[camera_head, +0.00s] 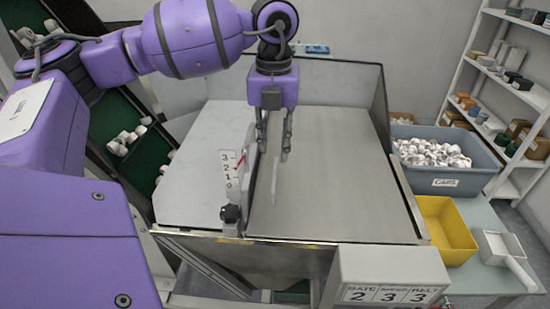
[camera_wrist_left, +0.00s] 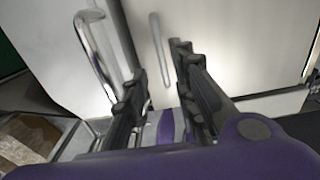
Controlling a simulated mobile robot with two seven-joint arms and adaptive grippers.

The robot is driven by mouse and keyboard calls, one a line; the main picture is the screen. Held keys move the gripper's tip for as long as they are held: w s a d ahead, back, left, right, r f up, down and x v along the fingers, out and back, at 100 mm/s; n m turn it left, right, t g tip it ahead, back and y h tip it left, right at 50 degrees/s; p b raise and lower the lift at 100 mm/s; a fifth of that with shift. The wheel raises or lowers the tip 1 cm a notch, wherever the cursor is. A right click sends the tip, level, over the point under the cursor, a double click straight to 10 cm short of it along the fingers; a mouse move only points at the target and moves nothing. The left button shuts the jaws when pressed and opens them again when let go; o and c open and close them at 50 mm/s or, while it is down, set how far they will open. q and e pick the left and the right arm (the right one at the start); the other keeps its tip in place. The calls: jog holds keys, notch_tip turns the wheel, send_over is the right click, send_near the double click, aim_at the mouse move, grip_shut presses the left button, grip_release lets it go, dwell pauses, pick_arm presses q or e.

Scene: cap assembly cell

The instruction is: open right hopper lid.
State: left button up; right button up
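The right hopper lid (camera_head: 345,190) is a flat grey panel lying down over the right half of the hopper. My right gripper is not in view.
A paler left lid (camera_head: 195,165) lies beside it, with a numbered scale (camera_head: 231,170) and black knob (camera_head: 231,213) at the divide. A raised metal wall (camera_head: 345,80) bounds the back. A grey bin of white caps (camera_head: 432,155) and a yellow bin (camera_head: 443,228) stand right.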

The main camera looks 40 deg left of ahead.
aim_at(274, 171)
pick_arm(q)
notch_tip(274, 171, down, 5)
jog(key=shift+s+f, duration=0.1)
jog(key=shift+f, duration=0.6)
jog(key=shift+d+f, duration=0.1)
grip_shut()
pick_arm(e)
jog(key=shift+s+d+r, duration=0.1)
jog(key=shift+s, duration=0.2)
